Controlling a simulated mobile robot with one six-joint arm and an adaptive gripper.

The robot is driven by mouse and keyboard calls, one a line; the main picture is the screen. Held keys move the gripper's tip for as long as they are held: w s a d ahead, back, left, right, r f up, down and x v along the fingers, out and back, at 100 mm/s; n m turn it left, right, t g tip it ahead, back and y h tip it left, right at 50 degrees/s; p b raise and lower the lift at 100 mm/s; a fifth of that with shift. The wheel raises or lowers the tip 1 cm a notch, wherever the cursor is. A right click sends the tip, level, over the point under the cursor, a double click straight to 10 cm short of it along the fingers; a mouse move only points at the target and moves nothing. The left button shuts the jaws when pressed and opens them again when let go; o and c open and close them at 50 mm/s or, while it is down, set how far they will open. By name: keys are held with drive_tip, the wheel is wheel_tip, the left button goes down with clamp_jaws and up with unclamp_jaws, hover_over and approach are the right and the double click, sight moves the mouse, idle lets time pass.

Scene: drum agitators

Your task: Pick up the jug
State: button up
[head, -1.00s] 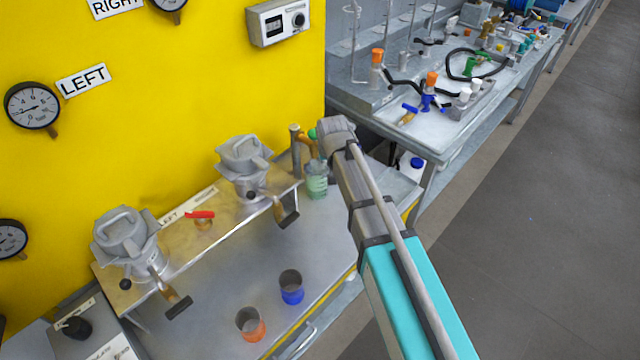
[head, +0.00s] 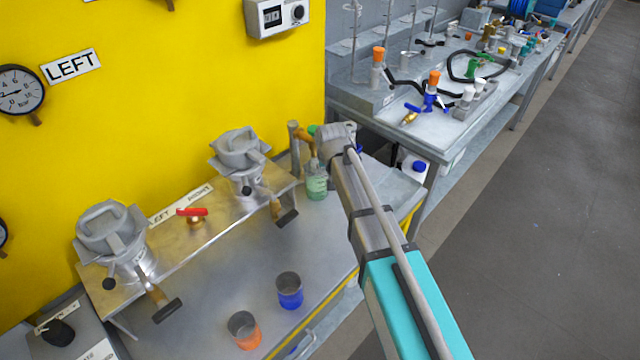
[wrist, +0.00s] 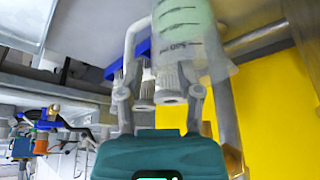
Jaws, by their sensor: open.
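The jug (head: 317,184) is a translucent, pale green-tinted vessel standing on the grey bench, by the right end of the raised brass-coloured shelf. In the wrist view the jug (wrist: 186,28) shows close up at the top, with dark graduation marks and a pale handle on its left side. In the head view my arm's end is just right of and above the jug, and the fingers are hidden.
A pipe with a brass fitting (head: 296,145) stands close behind the jug. A cluttered bench (head: 440,130) is at the right.

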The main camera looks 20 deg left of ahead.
drive_tip(key=shift+w+f, duration=0.1)
idle(0.3)
drive_tip(key=shift+w+b+x, duration=0.3)
drive_tip(key=shift+b+x, duration=0.8)
drive_tip(key=shift+x, duration=0.15)
drive_tip(key=shift+w+b+x, duration=0.25)
drive_tip(key=shift+b+x, duration=0.85)
drive_tip(key=shift+x, duration=0.1)
drive_tip(key=shift+d, duration=0.1)
clamp_jaws()
